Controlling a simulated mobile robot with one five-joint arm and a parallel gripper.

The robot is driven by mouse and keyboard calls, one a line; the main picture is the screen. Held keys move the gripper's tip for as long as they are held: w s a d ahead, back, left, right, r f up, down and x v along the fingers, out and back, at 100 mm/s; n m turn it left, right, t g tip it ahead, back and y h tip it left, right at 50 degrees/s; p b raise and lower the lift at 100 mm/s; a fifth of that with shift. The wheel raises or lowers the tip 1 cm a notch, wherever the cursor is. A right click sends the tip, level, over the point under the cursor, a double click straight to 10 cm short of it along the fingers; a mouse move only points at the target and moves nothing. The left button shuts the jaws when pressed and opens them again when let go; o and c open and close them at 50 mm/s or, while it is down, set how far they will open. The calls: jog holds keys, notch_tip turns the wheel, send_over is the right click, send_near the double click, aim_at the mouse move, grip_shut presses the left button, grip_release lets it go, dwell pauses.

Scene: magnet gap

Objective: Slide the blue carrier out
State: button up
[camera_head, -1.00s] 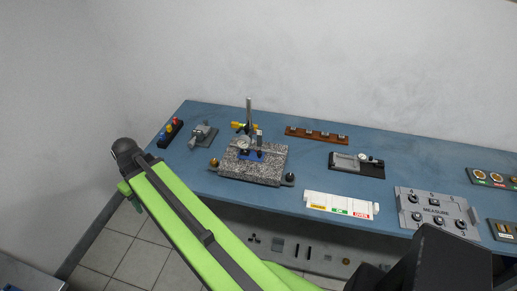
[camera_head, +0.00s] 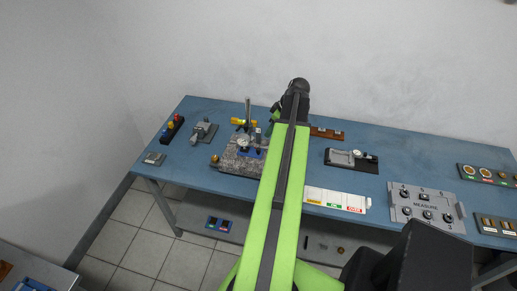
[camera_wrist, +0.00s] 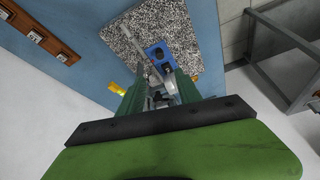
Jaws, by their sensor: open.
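The blue carrier (camera_head: 250,153) lies on the speckled granite plate (camera_head: 232,165), below the gauge on its stand. In the wrist view the blue carrier (camera_wrist: 154,51) has dark round openings in its top and sits just beyond my fingertips, with a grey bar beside it. My gripper (camera_wrist: 160,90) is open and empty, its green jaws on either side of the gauge stand's metal parts in that view. I cannot tell whether they touch anything. In the head view my arm hides the right part of the granite plate, and the gripper (camera_head: 274,118) is by the stand.
A grey post (camera_head: 248,110) with a yellow part (camera_head: 237,121) rises behind the plate. A brown rack (camera_head: 327,133) stands to the right. A white strip with coloured labels (camera_head: 336,201) lies in front.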

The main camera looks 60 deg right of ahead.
aim_at(258, 149)
jog(key=b+x, duration=1.4)
jog(key=x, duration=0.2)
jog(key=shift+s+f, duration=0.15)
jog(key=shift+s, duration=0.05)
jog(key=shift+w+f+b, duration=0.3)
jog(key=shift+f+b, duration=0.15)
jog(key=shift+b, duration=0.15)
jog(key=shift+r, duration=0.15)
jog(key=shift+c, duration=0.3)
grip_shut()
